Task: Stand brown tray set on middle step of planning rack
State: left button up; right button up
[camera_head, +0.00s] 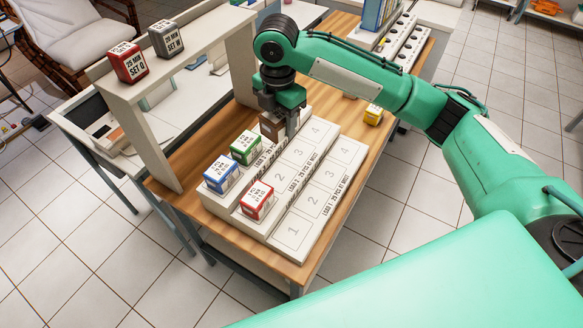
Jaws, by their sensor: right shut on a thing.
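The brown tray set (270,126) is a small box in my right gripper (282,122), which is shut on it and partly hides it. The white planning rack (279,240) is stepped, with numbered slots. The brown box appears over the back row, beyond the green box (245,147) and the blue box (221,174). I cannot tell whether it touches the rack. A red box (257,200) stands on the middle step at its near end. Slots 2, 3 and 4 (298,153) of that step look bare. My left gripper is not in view.
A yellow box (373,114) lies on the wooden table (340,225) right of the rack, close to my right arm. A white raised shelf (135,90) at the left bears a red box (129,62) and a grey box (166,39). The rack's front step (313,201) is empty.

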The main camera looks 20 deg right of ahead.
jog(key=shift+w+a+r+n, duration=0.15)
jog(key=shift+w+n, duration=0.25)
jog(key=shift+n, duration=0.5)
jog(key=p, duration=0.3)
send_over(280, 177)
jog(key=shift+n, duration=0.3)
notch_tip(280, 177, down, 14)
jog(key=shift+s+f, duration=0.1)
jog(key=shift+f, duration=0.15)
notch_tip(280, 177, down, 4)
jog(key=shift+f, duration=0.7)
jog(key=shift+f, duration=0.15)
jog(key=o, duration=0.8)
